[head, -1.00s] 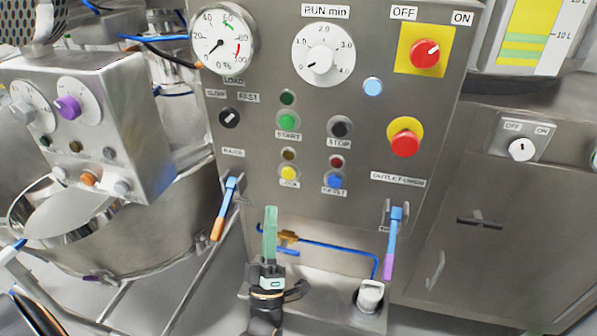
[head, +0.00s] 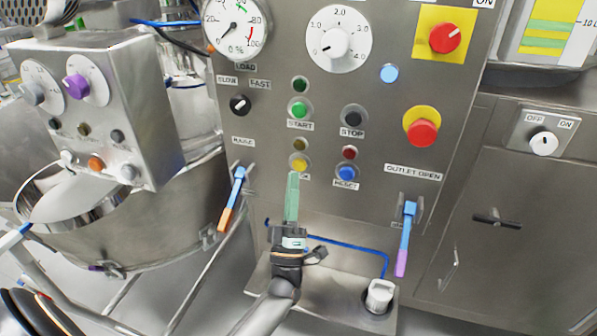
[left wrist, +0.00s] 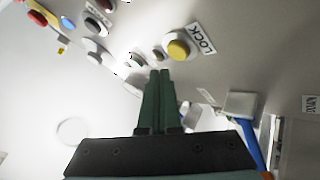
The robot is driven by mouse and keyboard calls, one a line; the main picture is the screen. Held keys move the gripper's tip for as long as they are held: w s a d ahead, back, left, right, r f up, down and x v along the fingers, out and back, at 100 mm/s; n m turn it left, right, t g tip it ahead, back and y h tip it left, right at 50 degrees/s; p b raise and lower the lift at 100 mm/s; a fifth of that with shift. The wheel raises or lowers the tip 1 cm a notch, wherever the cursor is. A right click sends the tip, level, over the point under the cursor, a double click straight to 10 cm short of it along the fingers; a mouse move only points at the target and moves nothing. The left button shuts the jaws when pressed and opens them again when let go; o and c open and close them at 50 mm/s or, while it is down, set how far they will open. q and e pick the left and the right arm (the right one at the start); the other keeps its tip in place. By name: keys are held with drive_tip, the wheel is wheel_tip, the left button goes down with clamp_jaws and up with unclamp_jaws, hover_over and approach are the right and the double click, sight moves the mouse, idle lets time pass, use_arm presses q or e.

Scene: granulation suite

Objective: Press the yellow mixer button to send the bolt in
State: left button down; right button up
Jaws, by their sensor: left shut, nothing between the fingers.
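The yellow button (head: 299,161) is on the grey control panel (head: 260,125), below the green START button. In the left wrist view the yellow button (left wrist: 178,49) stands next to a LOCK label, ahead and slightly right of the fingertips. My left gripper (head: 292,176) has green fingers, shut and empty, pointing up just below the yellow button. In the head view the fingertips overlap part of its label. In the left wrist view the fingertips (left wrist: 160,72) appear short of the button, with a small gap. No bolt can be made out. My right gripper is not in view.
Nearby are a blue RESET button (head: 347,173), a green START button (head: 299,110) and a red stop button (head: 422,127). A blue-orange lever (head: 233,198) and a blue-purple lever (head: 406,238) flank the gripper. A steel bowl (head: 120,225) stands left.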

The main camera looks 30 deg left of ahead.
use_arm(q)
drive_tip(key=shift+w+a, duration=0.2)
drive_tip(key=shift+w, duration=0.4)
drive_tip(key=shift+w+b, duration=0.15)
drive_tip(key=shift+b, duration=0.2)
idle(1.4)
drive_tip(key=shift+w+a, duration=0.1)
drive_tip(key=shift+w, duration=0.15)
